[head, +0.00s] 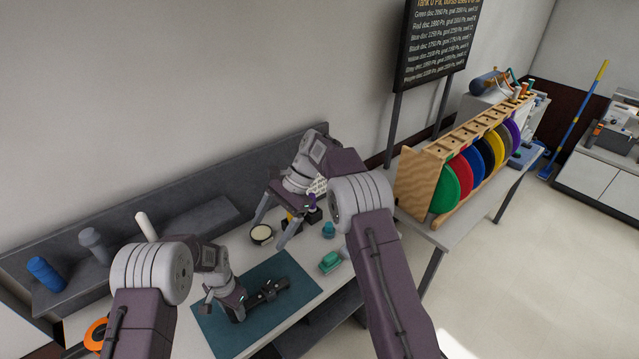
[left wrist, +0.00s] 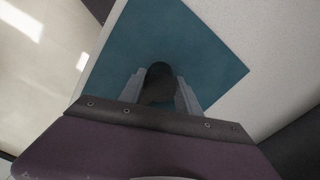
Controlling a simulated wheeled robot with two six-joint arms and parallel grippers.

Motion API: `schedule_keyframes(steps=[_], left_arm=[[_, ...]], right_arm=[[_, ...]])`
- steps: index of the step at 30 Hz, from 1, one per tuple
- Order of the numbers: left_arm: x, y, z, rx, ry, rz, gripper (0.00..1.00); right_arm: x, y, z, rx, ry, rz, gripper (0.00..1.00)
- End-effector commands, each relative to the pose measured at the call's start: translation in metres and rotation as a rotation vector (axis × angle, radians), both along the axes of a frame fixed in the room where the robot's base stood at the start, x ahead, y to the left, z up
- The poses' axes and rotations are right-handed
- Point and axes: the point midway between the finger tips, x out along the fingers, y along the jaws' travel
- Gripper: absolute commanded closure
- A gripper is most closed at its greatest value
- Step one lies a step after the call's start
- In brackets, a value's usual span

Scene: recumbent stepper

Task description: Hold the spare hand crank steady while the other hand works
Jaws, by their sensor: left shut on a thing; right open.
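A dark, long piece, which I take to be the spare hand crank (head: 268,292), lies on the teal mat (head: 215,335) on the bench. My left gripper (head: 238,316) is low over the mat at the near end of this piece, shut on it. In the left wrist view a dark round part of the crank (left wrist: 159,80) sits between the two fingers, above the mat (left wrist: 190,45). The rest of it is hidden there. My right gripper (head: 268,236) is open above the back of the bench, its fingers apart, with nothing seen between the tips.
A small round pot (head: 261,234) stands near my right fingers. A teal bottle (head: 328,230) and a green block (head: 330,262) are to the right. A blue cylinder (head: 46,272) stands on the back shelf. A rack of coloured discs (head: 443,190) stands further right.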

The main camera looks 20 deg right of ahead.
Motion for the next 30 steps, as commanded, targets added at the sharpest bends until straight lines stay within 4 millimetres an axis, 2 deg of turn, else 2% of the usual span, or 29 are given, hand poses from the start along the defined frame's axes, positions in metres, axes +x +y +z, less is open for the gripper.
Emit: schedule_keyframes(steps=[1,5,6,9,12,15,20,25,30], left_arm=[[0.000,0.000,0.000,0.000,-0.001,0.000,1.00],[0.000,0.000,0.000,0.000,-0.001,0.000,1.00],[0.000,0.000,0.000,0.000,-0.001,0.000,1.00],[0.000,0.000,0.000,-0.001,-0.001,0.000,1.00],[0.000,0.000,0.000,-0.001,-0.001,0.000,1.00],[0.000,0.000,0.000,0.000,0.000,0.000,1.00],[0.000,0.000,0.000,0.000,0.000,0.000,1.00],[0.000,0.000,0.000,0.001,0.001,0.000,1.00],[0.000,0.000,0.000,0.001,0.001,0.000,1.00]], right_arm=[[0.011,-0.004,-0.020,0.031,0.026,-0.019,0.20],[0.028,-0.018,-0.076,0.089,0.065,-0.059,0.20],[0.029,-0.022,-0.094,0.097,0.079,-0.073,0.20],[0.020,-0.030,-0.129,0.106,0.133,-0.095,0.20],[0.010,-0.033,-0.151,0.112,0.179,-0.108,0.20],[0.005,-0.036,-0.160,0.116,0.199,-0.116,0.20],[0.005,-0.037,-0.161,0.116,0.198,-0.121,0.20],[0.001,-0.025,-0.174,0.116,0.200,-0.119,0.20],[-0.005,-0.003,-0.196,0.115,0.201,-0.119,0.20]])
